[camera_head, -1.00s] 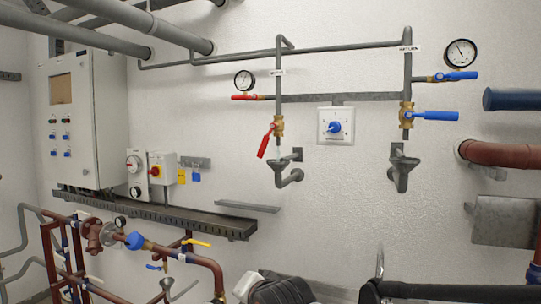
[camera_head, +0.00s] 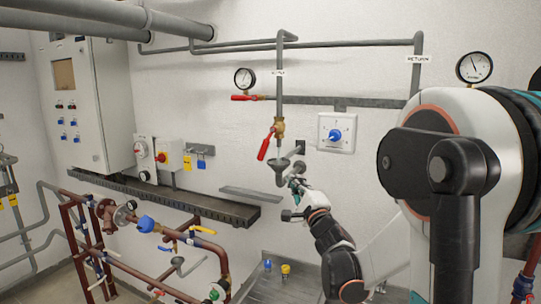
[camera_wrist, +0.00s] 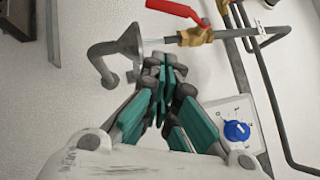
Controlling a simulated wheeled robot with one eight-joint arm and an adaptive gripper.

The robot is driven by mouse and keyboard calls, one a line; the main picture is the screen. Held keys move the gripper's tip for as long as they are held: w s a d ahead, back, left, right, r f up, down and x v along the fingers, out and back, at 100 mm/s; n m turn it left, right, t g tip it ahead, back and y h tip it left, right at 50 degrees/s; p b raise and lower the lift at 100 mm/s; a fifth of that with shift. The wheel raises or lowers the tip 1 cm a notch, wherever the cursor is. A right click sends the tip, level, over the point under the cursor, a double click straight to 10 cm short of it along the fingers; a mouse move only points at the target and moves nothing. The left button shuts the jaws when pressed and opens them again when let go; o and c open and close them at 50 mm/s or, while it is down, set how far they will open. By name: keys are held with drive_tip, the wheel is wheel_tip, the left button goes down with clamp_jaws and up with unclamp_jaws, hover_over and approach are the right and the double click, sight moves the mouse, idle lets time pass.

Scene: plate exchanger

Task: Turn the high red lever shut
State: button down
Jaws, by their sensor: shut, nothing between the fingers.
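The higher red lever (camera_head: 244,97) lies level below the left gauge, beside the vertical pipe. A second red lever (camera_head: 264,147) hangs slanting down to the left from a brass valve (camera_head: 279,127) on that pipe. In the wrist view a red lever (camera_wrist: 176,10) on a brass valve (camera_wrist: 196,36) shows at the top, beyond the fingers. My gripper (camera_head: 296,184) is shut and empty, just below and right of the funnel (camera_head: 281,164), apart from both levers. The wrist view shows its fingers (camera_wrist: 166,72) together, close to the funnel (camera_wrist: 130,42).
A white box with a blue knob (camera_head: 335,134) is on the wall right of the pipe. The funnel's drain elbow is close to my gripper. My arm hides the right-hand pipe's lower part. Red-brown pipework (camera_head: 130,265) and a grey bench (camera_head: 285,285) are below.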

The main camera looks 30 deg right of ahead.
sight(266, 144)
drive_tip(key=p+x, duration=0.1)
drive_tip(key=x, duration=0.9)
drive_tip(key=shift+w+f+p, duration=0.1)
drive_tip(key=shift+f+p, duration=0.05)
drive_tip(key=shift+p, duration=0.25)
drive_tip(key=w+a, duration=0.1)
drive_tip(key=w+a+r+p, duration=0.1)
drive_tip(key=w, duration=0.1)
drive_tip(key=shift+a+r, duration=0.1)
drive_tip(key=shift+r, duration=0.15)
